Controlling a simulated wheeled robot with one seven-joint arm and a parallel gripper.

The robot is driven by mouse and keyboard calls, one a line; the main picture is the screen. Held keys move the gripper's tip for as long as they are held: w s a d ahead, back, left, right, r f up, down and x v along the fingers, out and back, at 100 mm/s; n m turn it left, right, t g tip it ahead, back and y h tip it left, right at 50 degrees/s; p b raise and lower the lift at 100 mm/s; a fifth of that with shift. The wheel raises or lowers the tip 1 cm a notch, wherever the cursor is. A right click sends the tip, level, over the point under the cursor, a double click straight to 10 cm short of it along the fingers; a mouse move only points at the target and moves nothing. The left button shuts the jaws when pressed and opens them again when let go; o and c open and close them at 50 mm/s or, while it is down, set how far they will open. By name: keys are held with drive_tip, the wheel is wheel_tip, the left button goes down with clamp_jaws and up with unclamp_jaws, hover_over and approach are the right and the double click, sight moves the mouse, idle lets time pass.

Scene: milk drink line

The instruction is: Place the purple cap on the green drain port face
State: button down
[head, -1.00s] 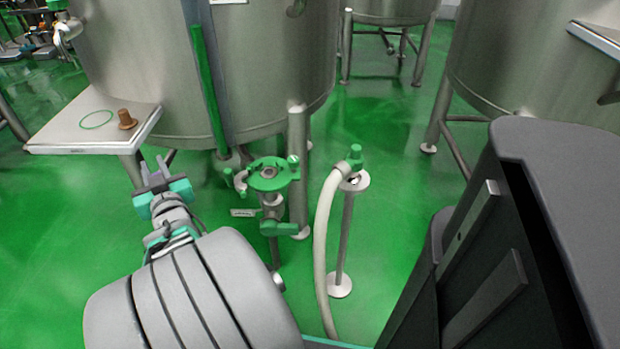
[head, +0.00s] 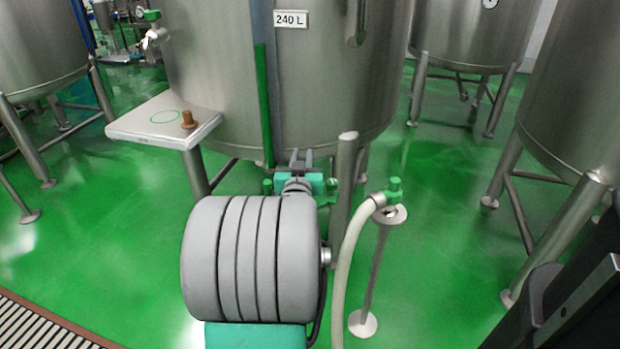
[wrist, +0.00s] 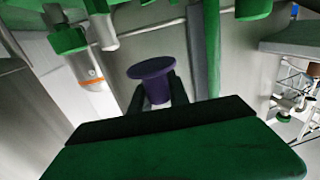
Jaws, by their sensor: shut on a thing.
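The purple cap (wrist: 152,70) is in the wrist view, its wide dark disc facing up and its paler stem between my two dark fingers. My gripper (wrist: 160,98) is shut on it. In the head view my gripper (head: 301,158) is in front of the lower part of the tank; I cannot make out the cap there. My wrist hides most of the green drain port; only green bits (head: 332,189) show on either side. I cannot tell the port face itself, or its gap to the cap, in either view.
A pale hose with a green end (head: 393,190) hangs on a metal stand right of my arm. A tank leg (head: 346,165) stands close beside my gripper. A side shelf (head: 150,130) holds a brown plug (head: 188,120) and a green ring mark. Green fittings (wrist: 68,40) crowd the wrist view's upper left.

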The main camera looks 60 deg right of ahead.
drive_tip(key=d+f, duration=0.1)
drive_tip(key=f, duration=0.1)
drive_tip(key=d+f+b, duration=0.1)
drive_tip(key=d+f, duration=0.1)
wheel_tip(320, 180, down, 3)
drive_tip(key=shift+d+f+b, duration=0.15)
drive_tip(key=shift+f+b, duration=0.05)
drive_tip(key=shift+b, duration=0.8)
drive_tip(key=shift+r, duration=0.15)
drive_tip(key=c, duration=1.7)
unclamp_jaws()
drive_tip(key=shift+f, duration=0.2)
drive_tip(key=o, duration=0.4)
drive_tip(key=shift+o, duration=0.2)
drive_tip(key=shift+r, duration=0.1)
